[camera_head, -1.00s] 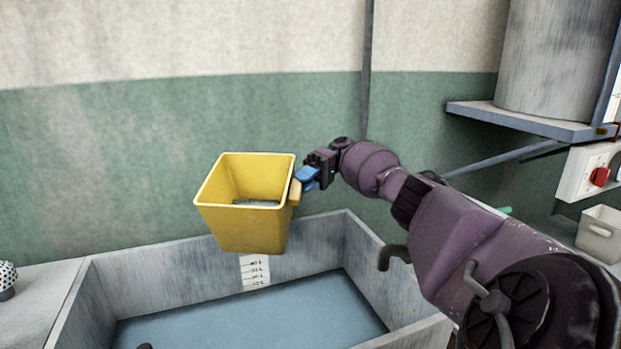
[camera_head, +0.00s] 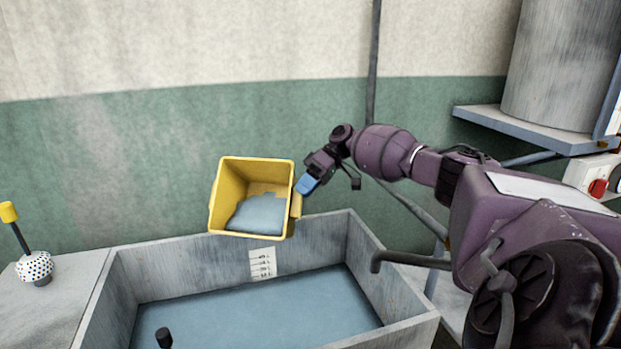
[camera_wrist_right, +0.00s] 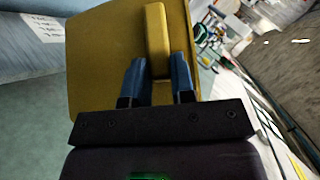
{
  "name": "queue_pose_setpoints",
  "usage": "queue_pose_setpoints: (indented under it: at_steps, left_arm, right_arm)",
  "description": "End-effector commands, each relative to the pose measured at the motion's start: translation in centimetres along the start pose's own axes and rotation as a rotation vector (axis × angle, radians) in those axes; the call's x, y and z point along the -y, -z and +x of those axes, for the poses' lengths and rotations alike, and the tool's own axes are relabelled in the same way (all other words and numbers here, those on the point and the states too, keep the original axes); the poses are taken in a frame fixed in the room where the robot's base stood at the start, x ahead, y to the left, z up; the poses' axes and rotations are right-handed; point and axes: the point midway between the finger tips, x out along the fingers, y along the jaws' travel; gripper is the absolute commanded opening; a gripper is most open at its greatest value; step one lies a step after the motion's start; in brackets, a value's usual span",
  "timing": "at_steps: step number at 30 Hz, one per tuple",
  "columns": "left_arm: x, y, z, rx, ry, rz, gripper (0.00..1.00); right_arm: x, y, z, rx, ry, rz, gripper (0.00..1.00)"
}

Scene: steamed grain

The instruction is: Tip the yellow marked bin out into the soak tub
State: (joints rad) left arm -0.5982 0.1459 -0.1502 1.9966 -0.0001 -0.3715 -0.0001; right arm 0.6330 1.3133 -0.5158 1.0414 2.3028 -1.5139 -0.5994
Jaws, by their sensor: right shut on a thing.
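The yellow bin (camera_head: 228,181) hangs in the air above the back wall of the soak tub, its mouth tilted toward my head camera. Blue-grey liquid (camera_head: 258,215) shows inside it, near its lower lip. My right gripper (camera_head: 305,186) is shut on the bin's handle at its right side. In the right wrist view the blue fingers (camera_wrist_right: 160,82) stand either side of the yellow handle (camera_wrist_right: 157,40). The grey soak tub (camera_head: 122,290) stands below with blue liquid (camera_head: 262,312) in it. Any marking on the bin is not visible. My left gripper does not show.
A scale label (camera_head: 261,264) is on the tub's inner back wall. A dotted white knob with a yellow-topped stick (camera_head: 34,267) stands on the left ledge. A grey cylinder (camera_head: 562,65) sits on a shelf at the right. A red switch (camera_head: 597,188) is below it.

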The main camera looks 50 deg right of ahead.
Motion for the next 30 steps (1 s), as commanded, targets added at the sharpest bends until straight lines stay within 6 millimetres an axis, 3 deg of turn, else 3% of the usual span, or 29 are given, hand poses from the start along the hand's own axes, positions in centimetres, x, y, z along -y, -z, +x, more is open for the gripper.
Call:
queue_pose_setpoints:
  at_steps: [1,7,21,30]
  left_arm:
    - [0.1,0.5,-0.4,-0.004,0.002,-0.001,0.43]
    - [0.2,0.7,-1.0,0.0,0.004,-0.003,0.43]
    - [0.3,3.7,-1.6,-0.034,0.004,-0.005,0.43]
    - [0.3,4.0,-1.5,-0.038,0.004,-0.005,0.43]
  right_arm:
    - [0.7,0.2,-0.3,-0.006,-0.017,-0.022,0.0]
    - [1.1,-0.2,0.4,-0.005,-0.08,-0.062,0.0]
    - [2.3,-1.4,2.3,-0.001,-0.261,-0.181,0.0]
    - [3.3,-2.3,3.6,0.002,-0.378,-0.259,0.0]
